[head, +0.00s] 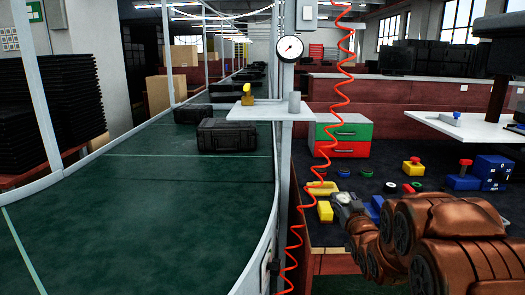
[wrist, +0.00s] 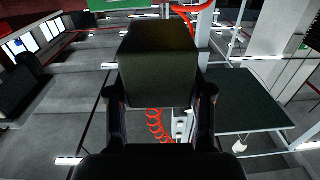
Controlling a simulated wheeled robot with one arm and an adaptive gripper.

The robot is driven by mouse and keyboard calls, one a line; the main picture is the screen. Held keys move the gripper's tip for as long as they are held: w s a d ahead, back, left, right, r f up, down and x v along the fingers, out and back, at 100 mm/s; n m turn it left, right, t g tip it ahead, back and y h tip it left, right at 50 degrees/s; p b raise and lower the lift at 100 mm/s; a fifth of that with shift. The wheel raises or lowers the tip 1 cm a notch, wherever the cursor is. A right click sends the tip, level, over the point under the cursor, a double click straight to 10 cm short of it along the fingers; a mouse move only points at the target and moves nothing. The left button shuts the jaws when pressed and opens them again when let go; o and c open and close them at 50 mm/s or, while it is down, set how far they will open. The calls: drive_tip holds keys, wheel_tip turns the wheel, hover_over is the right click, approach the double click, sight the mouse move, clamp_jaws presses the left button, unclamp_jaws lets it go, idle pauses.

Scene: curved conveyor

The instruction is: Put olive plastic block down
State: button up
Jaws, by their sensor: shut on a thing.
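The olive plastic block (wrist: 160,62) is large and dark in the wrist view, held between the two dark fingers of my gripper (wrist: 160,98). My gripper is shut on it, with a finger along each side of its lower part. In the head view my gripper (head: 343,200) is at the end of my brown arm, over the dark worktable (head: 400,180) at the right. I cannot make out the olive block for certain there; a yellow block (head: 325,211) shows just left of my gripper.
A green conveyor (head: 180,180) with black cases (head: 227,135) runs along the left. A post (head: 285,130) with a small shelf (head: 262,113) and a red coiled hose (head: 330,120) stand between. A green and red drawer box (head: 343,133) and blue blocks (head: 493,170) are on the worktable.

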drive_tip(key=w+a+r, duration=0.1)
drive_tip(key=w+a, duration=0.3)
drive_tip(key=a, duration=0.1)
drive_tip(key=shift+a, duration=0.4)
drive_tip(key=shift+w+r, duration=0.1)
drive_tip(key=shift+r, duration=0.1)
drive_tip(key=shift+f, duration=0.3)
idle(0.4)
drive_tip(key=shift+w+f+n+y+p, duration=0.1)
drive_tip(key=shift+w+n+y+p, duration=0.2)
drive_tip(key=shift+p, duration=0.7)
